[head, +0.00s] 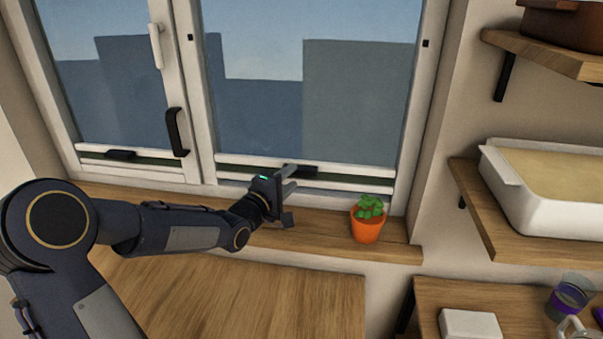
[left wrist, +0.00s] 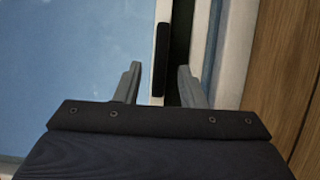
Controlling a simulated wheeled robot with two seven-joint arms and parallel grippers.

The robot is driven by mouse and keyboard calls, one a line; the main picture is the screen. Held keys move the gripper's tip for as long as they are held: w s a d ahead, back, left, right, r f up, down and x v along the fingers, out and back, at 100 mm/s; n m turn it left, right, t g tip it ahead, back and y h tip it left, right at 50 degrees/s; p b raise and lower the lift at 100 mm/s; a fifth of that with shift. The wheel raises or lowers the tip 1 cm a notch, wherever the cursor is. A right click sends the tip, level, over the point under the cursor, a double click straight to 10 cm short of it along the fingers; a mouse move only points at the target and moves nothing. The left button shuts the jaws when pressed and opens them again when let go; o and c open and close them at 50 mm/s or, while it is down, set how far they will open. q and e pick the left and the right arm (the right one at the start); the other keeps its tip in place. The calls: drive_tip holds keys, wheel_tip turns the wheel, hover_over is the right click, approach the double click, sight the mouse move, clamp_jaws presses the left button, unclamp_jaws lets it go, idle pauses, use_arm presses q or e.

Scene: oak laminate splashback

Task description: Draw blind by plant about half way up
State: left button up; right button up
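The blind by the plant is a low dark green strip (head: 245,167) between two white bars at the foot of the right window pane. A small black handle (head: 309,171) sits on its upper white bar (head: 350,175). The plant (head: 367,226) stands in an orange pot on the sill, right of the handle. My left gripper (head: 291,178) is at the handle. In the left wrist view its open fingers (left wrist: 159,70) lie either side of the handle (left wrist: 161,62) and bar, with gaps; contact does not show. My right gripper is out of view.
The left pane has a similar low blind with a black handle (head: 121,155). A black window handle (head: 177,132) stands on the left frame. Shelves with a white tray (head: 515,211) are at the right. The wooden sill (head: 325,228) is clear between gripper and pot.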

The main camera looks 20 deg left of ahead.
sight(297, 173)
use_arm(q)
drive_tip(key=w, duration=0.5)
drive_tip(key=shift+d+p, duration=0.3)
drive_tip(key=shift+d, duration=0.1)
drive_tip(key=shift+c, duration=0.2)
clamp_jaws()
